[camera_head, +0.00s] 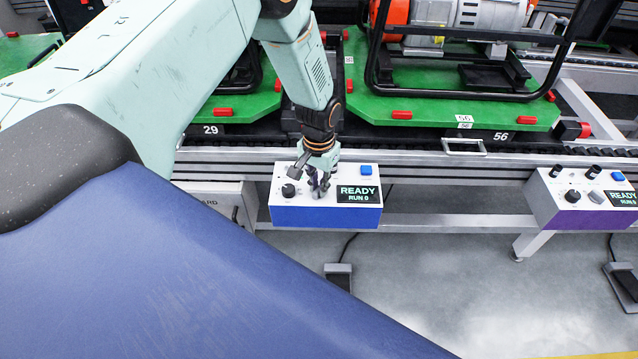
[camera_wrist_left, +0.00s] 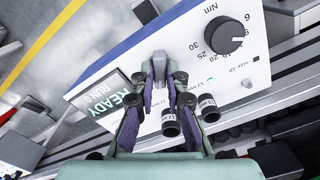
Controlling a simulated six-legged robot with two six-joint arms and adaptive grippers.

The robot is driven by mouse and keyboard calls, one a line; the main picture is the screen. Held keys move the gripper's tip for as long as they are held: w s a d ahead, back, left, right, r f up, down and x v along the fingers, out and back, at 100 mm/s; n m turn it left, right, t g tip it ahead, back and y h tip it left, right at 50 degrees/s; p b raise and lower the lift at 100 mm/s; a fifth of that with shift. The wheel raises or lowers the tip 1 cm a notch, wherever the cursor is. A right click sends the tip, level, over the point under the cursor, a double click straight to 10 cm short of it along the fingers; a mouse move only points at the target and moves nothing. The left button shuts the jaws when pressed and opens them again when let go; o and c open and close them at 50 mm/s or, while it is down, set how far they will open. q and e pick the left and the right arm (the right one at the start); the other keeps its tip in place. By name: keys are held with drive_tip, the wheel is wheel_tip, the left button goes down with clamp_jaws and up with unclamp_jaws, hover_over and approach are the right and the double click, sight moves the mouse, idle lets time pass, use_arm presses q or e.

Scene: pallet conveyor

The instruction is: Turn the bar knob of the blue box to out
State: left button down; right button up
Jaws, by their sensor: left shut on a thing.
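The blue box (camera_head: 326,216) has a white top panel and hangs at the front of the conveyor, its display reading READY, RUN 0. My left gripper (camera_head: 319,188) is down over the panel, between the round black dial and the display. In the left wrist view its two fingers (camera_wrist_left: 160,75) are shut on the grey bar knob (camera_wrist_left: 160,68). The fingers hide much of the knob, and I cannot tell its setting. My right gripper is not in view.
Beside the knob are a black torque dial (camera_wrist_left: 223,35), two dark cylindrical toggles (camera_wrist_left: 208,108), a blue button (camera_head: 366,169) and the display (camera_head: 358,194). A purple box (camera_head: 580,217) stands at the right. Green pallets (camera_head: 450,109) lie on the conveyor behind.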

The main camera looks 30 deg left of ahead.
sight(318, 188)
use_arm(q)
drive_tip(key=shift+s, duration=0.1)
drive_tip(key=c, duration=1.4)
unclamp_jaws()
drive_tip(key=shift+r, duration=0.1)
drive_tip(key=shift+o, duration=0.2)
wheel_tip(318, 188, up, 12)
